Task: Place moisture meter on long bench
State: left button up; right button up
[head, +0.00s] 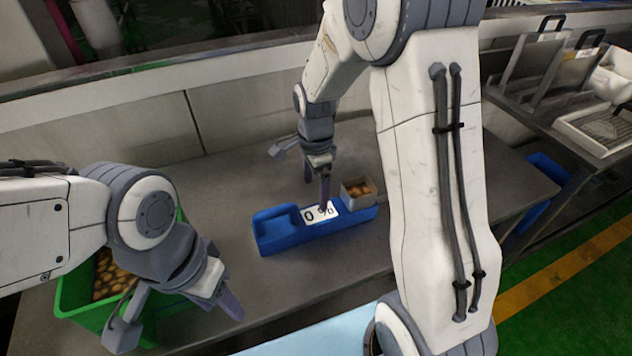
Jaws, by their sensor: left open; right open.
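The blue moisture meter (283,237) lies on a grey bench top (230,190) in the middle of the head view. It has a handle at its left, a white "0 %" display and an open cup of brown pieces at its right end. My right gripper (301,180) is open above and behind the meter. One finger overlaps the display in the picture; I cannot tell whether it touches. My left gripper (178,322) is open and empty at the lower left, in front of a green crate and apart from the meter.
The green crate (66,290) holds many brown pieces at the left. A low wall (110,130) runs behind the bench. A metal table (540,115) with racks and a white tray stands at the right. Bench space left of the meter is clear. My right arm hides part of the bench.

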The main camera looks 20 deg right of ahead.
jog(key=s+a+r+n, duration=0.7)
jog(key=s+a+n, duration=0.4)
jog(key=n, duration=0.1)
jog(key=s+a+r+n+y, duration=0.1)
jog(key=s+a+n, duration=0.1)
jog(key=s+n, duration=1)
jog(key=shift+s+a+r+n, duration=0.3)
jog(key=shift+s+r+n, duration=0.05)
jog(key=shift+n, duration=0.15)
